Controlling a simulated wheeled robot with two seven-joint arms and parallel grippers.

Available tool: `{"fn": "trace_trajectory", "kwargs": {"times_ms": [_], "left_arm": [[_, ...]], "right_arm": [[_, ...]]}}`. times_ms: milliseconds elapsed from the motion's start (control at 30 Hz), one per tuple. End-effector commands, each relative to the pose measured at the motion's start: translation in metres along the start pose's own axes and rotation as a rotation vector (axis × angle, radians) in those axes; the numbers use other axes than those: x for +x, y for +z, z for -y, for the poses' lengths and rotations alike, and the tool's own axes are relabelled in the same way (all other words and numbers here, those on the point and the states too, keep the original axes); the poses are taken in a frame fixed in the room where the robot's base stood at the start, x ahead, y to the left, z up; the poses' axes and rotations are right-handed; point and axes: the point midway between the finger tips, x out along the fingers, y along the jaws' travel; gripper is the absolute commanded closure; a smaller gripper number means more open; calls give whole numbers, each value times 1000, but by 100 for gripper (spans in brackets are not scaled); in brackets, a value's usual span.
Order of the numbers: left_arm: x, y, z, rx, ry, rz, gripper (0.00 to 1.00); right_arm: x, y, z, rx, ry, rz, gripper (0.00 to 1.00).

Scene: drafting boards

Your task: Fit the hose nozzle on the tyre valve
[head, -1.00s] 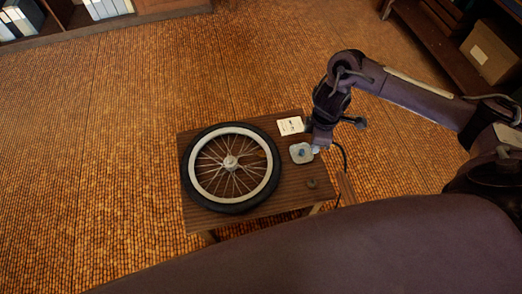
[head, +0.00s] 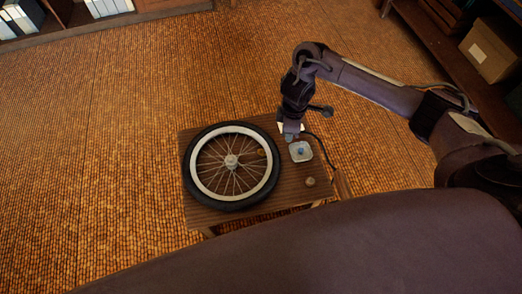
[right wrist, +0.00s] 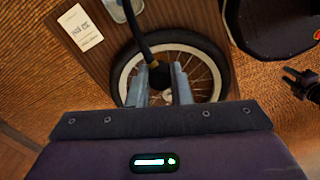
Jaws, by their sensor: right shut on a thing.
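The tyre (head: 190,185), black on a white-rimmed spoked wheel, lies flat on the left of a small wooden table; it also shows in the right wrist view (right wrist: 220,52). I cannot make out its valve. My right gripper (head: 290,138) is over the table's far right part, beside the tyre. In the right wrist view its fingers (right wrist: 158,88) are shut on the dark hose nozzle (right wrist: 159,73), partly hidden between them. The black hose (right wrist: 140,30) runs from it. A dark pronged shape at the right edge of that view may be my left gripper (right wrist: 295,82).
A pale square box (head: 301,152) with a blue centre sits right of the tyre, close to my right gripper. A small brown round object (head: 310,182) lies nearer me. A white printed card (right wrist: 80,28) lies on the table (head: 255,207). Shelves stand far off.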

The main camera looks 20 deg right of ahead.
Motion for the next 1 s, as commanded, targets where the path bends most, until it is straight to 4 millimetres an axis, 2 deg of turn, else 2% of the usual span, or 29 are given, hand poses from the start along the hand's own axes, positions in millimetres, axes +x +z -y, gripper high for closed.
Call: {"fn": "trace_trajectory", "kwargs": {"times_ms": [567,1000], "left_arm": [[-1,0,0,0,0,0,64],[6,1,0,0,0,0,64]], "right_arm": [[0,-45,-14,-1,0,0,100],[1,-79,-26,0,0,-1,100]]}}
